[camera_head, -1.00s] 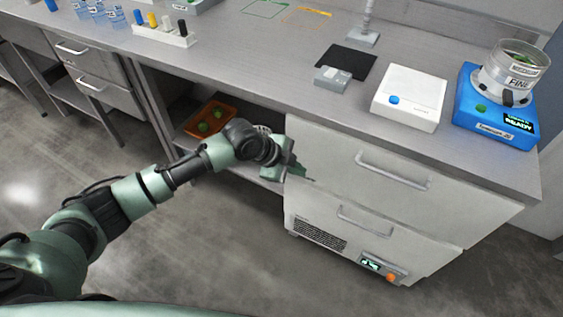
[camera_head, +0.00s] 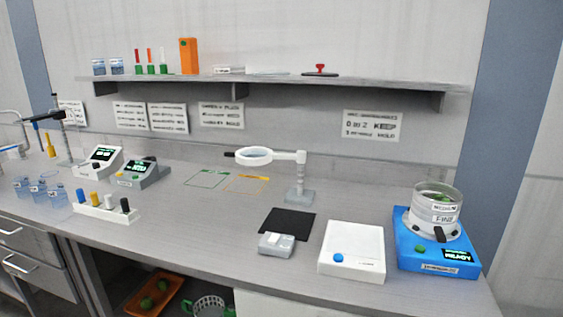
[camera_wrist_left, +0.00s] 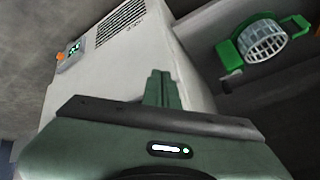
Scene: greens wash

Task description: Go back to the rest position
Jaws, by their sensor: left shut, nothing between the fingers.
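My left gripper (camera_wrist_left: 160,88) shows in the left wrist view, its green fingers together with nothing between them. It is in front of a pale cabinet (camera_wrist_left: 135,62) with a vent grille and a small lit display. A round mesh basket with green handles (camera_wrist_left: 265,40) is beyond the fingers at the upper right, apart from them. Neither of my arms shows in the head view, and my right gripper is in no view.
In the head view, an orange tray (camera_head: 133,310) with green items and the basket (camera_head: 210,303) sit under the counter (camera_head: 190,250). On top are a blue machine (camera_head: 410,262), a white box device (camera_head: 352,252) and a magnifier stand (camera_head: 300,196).

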